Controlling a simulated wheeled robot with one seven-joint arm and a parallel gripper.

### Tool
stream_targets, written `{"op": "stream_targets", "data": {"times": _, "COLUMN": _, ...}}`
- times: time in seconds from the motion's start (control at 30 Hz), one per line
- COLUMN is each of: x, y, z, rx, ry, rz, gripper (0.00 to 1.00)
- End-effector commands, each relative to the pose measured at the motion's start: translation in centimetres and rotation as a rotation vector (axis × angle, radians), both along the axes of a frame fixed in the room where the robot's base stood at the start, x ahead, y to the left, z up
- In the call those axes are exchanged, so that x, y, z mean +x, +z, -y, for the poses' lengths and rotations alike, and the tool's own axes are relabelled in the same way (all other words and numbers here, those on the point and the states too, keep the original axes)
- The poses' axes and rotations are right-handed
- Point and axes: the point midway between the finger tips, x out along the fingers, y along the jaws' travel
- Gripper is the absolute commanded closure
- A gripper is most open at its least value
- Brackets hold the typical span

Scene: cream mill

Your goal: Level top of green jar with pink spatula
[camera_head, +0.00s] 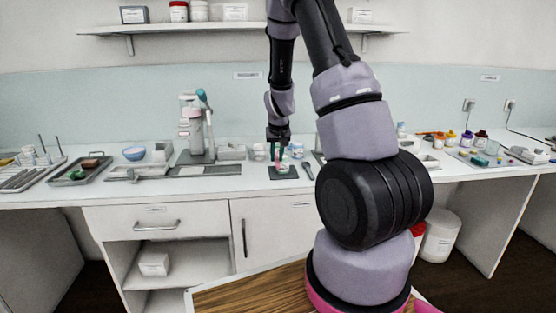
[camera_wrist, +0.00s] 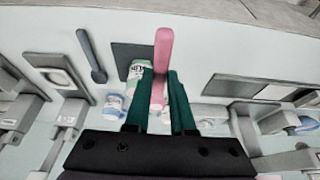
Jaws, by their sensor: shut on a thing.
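My gripper (camera_wrist: 159,84) is shut on the pink spatula (camera_wrist: 163,48), which sticks out past the dark green fingertips in the wrist view. A small jar with green marking on its label (camera_wrist: 134,72) stands beside the left finger, partly hidden by it. I take it to be the green jar, but its top and fill are not clear. In the head view my gripper (camera_head: 278,148) points down over a dark mat (camera_head: 283,175) on the bench, with the spatula small between the fingers. I cannot tell whether the spatula touches the jar.
A dark spoon-like tool (camera_wrist: 92,56) lies next to the mat. A blue-white jar (camera_wrist: 112,107) is close to my left finger. A press-like machine (camera_head: 193,130) stands left of my gripper in the head view. Trays with bench items lie at both sides.

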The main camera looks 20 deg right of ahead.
Motion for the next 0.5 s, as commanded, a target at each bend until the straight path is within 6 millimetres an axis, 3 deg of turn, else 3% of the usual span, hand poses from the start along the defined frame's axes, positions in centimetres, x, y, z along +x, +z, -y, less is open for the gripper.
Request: {"op": "stream_targets", "data": {"times": 0.5, "x": 0.0, "y": 3.0, "z": 0.0, "rx": 0.000, "ry": 0.000, "rz": 0.001, "gripper": 1.00}}
